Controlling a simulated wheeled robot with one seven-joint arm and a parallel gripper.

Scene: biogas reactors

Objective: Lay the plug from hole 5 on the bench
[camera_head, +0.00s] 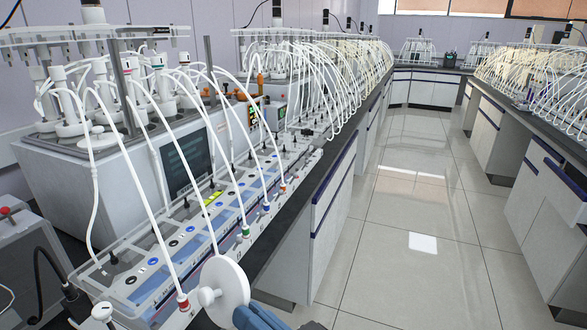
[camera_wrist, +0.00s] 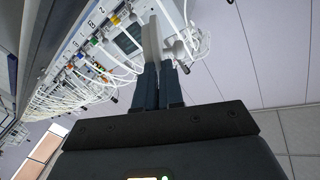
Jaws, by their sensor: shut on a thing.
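My gripper (camera_head: 258,318) is at the bottom of the head view, in front of the long white unit. It is shut on a white round plug (camera_head: 226,284), a disc with a short knob on its left side. In the wrist view, my two dark fingers (camera_wrist: 157,82) pinch the plug (camera_wrist: 151,42), seen nearly edge-on, with its knob to the right. The plug is clear of the bench as far as I can tell. The dark bench top (camera_head: 290,212) shows as a strip along the unit's front. I cannot tell which hole is hole 5.
The long white unit (camera_head: 205,215) has white tubes with coloured ends arching over it. A large grey box with a dark screen (camera_head: 187,163) and white bottle tops stands behind. Tiled floor (camera_head: 410,235) lies open to the right, with more benches beyond.

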